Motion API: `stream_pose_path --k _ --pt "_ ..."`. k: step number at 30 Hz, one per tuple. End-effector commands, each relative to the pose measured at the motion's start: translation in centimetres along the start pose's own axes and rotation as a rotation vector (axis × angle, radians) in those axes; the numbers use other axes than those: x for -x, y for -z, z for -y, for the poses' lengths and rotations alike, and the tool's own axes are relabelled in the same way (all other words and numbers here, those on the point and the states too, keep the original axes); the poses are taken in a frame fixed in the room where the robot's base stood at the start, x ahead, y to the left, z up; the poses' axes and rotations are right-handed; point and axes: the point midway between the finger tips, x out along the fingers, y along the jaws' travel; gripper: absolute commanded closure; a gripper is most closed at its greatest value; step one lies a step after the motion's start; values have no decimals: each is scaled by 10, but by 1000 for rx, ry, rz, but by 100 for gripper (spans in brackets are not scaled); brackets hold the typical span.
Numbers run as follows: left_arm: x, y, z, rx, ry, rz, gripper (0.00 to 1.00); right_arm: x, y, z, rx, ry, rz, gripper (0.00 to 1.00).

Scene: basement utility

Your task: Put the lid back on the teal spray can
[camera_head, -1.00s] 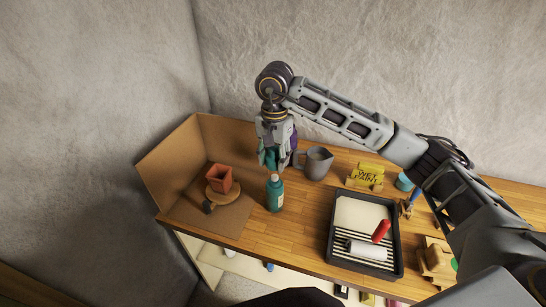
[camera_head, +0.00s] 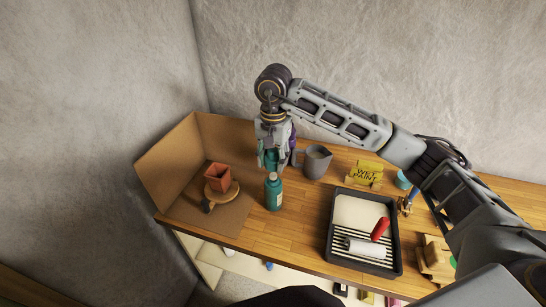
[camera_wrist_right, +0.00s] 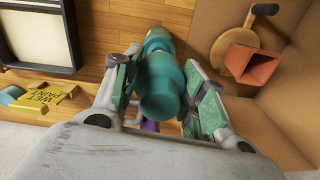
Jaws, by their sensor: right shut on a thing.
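The teal spray can (camera_head: 274,194) stands upright on the wooden bench. My right gripper (camera_head: 272,162) points down just behind and above its top, shut on a teal lid (camera_wrist_right: 162,92). In the right wrist view the lid sits between the two fingers of my right gripper (camera_wrist_right: 165,76), and the can (camera_wrist_right: 158,39) shows just beyond it. The lid and can overlap there, so I cannot tell whether they touch. In the head view the fingers partly hide the lid. My left gripper is not in view.
A grey pitcher (camera_head: 317,162) stands close right of the gripper. Something purple (camera_head: 292,142) is partly hidden behind the gripper. An orange pot (camera_head: 218,177) sits left, before cardboard panels (camera_head: 170,150). A black paint tray (camera_head: 332,228) and yellow wet-paint sign (camera_head: 368,170) lie right.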

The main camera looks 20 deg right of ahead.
Motion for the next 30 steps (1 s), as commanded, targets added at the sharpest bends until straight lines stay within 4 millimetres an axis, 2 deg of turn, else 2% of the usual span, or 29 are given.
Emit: stream_pose_path --k 14,21,30 --pt "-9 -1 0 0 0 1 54 -30 0 -1 0 -2 1 69" --pt "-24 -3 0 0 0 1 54 -45 0 -1 0 0 0 69" --pt "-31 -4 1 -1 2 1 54 -54 0 -1 0 0 0 69"
